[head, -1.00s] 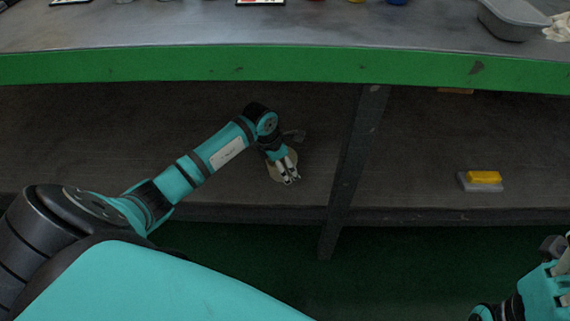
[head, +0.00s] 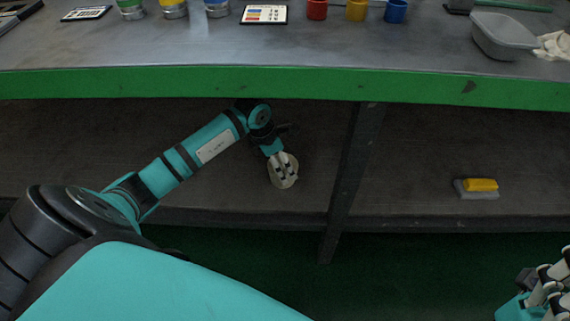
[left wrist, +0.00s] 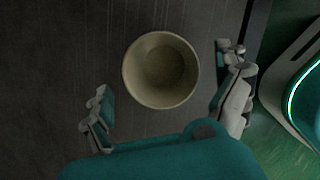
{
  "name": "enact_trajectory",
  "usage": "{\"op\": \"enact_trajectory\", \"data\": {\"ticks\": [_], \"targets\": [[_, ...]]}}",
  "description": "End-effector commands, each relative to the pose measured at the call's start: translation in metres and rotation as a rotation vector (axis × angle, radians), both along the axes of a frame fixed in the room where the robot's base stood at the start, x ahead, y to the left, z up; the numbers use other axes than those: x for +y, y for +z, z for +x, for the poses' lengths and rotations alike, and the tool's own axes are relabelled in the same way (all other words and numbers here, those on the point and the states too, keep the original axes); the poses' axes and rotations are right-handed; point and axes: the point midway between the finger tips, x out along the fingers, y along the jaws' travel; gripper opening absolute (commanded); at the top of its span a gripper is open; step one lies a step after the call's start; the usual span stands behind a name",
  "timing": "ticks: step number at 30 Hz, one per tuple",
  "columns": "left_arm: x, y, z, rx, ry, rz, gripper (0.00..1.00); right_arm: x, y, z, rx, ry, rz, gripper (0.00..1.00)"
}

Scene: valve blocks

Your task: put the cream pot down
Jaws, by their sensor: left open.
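The cream pot (left wrist: 161,70) stands upright on the lower shelf, its round opening and empty inside facing the left wrist camera. In the head view the pot (head: 291,178) shows partly behind my left gripper (head: 283,172), close to the shelf's front edge. In the left wrist view my left gripper (left wrist: 170,95) is open, its fingers apart on either side of the pot with gaps between them and the rim. My right gripper (head: 545,285) is at the lower right of the head view, away from the shelf, and its jaw state is unclear.
The green-edged bench top (head: 200,82) hangs over the lower shelf (head: 420,160). A dark upright post (head: 346,180) stands right of the pot. A yellow and grey block (head: 480,186) lies further right. Cups, cans and a grey tub (head: 500,38) are on the bench top.

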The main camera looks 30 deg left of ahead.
Motion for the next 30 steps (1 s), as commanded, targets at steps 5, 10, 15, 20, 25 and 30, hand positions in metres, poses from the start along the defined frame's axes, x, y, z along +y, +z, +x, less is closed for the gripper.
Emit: {"op": "enact_trajectory", "data": {"ticks": [5,10,15,20,25,30], "targets": [[0.007,0.037,-0.009,0.001,-0.001,0.002,1.00,0.000,0.015,-0.001,0.005,0.001,0.001,0.40],[0.009,0.052,-0.013,0.001,0.000,0.001,1.00,0.000,0.020,0.000,0.004,0.001,0.000,0.40],[0.010,0.055,-0.015,0.002,0.001,0.000,1.00,0.000,0.021,0.000,0.004,0.001,0.000,0.40],[0.010,0.055,-0.015,0.002,0.001,0.000,1.00,0.000,0.020,0.000,0.004,0.001,0.000,0.40],[0.010,0.055,-0.015,0.002,0.001,0.000,1.00,0.000,0.020,0.000,0.005,0.002,0.000,0.40],[0.010,0.055,-0.014,0.002,0.001,0.000,1.00,0.000,0.020,0.000,0.005,0.002,0.000,0.40]]}}
